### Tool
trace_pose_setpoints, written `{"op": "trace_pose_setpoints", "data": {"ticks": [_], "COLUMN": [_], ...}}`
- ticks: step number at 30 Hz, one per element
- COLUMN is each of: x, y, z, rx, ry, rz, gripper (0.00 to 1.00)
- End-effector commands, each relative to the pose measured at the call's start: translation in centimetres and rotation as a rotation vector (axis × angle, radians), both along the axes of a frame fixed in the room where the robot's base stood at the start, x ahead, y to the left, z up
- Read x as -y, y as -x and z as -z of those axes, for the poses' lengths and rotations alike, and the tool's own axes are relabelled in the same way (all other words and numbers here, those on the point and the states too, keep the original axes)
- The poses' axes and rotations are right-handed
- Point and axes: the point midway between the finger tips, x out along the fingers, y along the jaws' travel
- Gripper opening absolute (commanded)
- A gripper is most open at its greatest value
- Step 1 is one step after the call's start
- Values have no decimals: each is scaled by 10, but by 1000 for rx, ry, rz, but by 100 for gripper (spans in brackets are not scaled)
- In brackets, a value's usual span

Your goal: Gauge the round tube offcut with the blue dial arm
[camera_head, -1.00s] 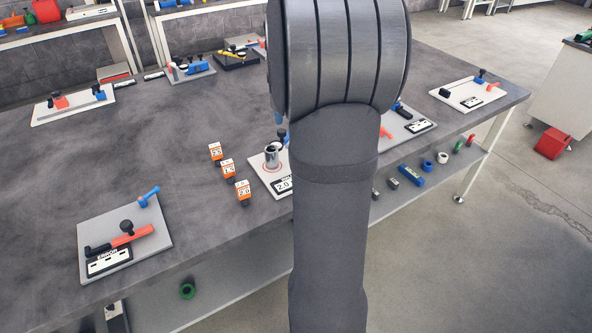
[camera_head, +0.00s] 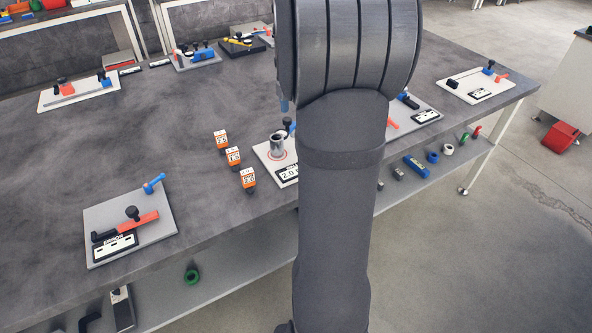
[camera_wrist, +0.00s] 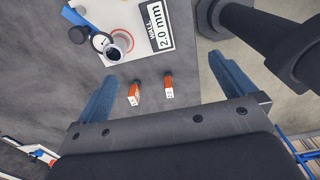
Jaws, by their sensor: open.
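The round tube offcut (camera_head: 278,146) is a short silver-grey cylinder. It stands upright at a red ring on a white plate (camera_head: 262,154), and its open end shows in the wrist view (camera_wrist: 122,41). The blue dial arm (camera_wrist: 74,16) lies beside it, with a round black-and-white part (camera_wrist: 101,42) close to the tube; whether they touch I cannot tell. In the head view my arm hides most of this station. My gripper (camera_wrist: 163,68) is open, its two blue fingers apart and nothing between them. The tube lies ahead of the left finger.
Small orange-and-white blocks stand left of the plate, such as this one (camera_head: 248,180); two show ahead of my fingers (camera_wrist: 134,94). A label (camera_wrist: 160,27) reads 2.0 mm. Another station with a red arm (camera_head: 138,221) is at front left.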

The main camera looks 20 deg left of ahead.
Motion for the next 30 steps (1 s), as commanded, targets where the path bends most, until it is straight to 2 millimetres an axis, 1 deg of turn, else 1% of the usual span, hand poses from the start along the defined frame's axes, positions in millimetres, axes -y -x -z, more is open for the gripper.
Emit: {"op": "trace_pose_setpoints", "data": {"ticks": [17,20,24,26,27,28,30], "x": [-1,-9,-28,-34,-37,-38,-40], "y": [0,-7,-19,-22,-23,-25,-28], "z": [-2,-21,-67,-82,-88,-90,-88], "rx": [7,90,278,337,363,377,388], "ry": [-1,-19,-71,-91,-100,-105,-110], "rz": [0,5,21,27,30,32,35], "gripper": [100,100,100,100,100,100,100]}}
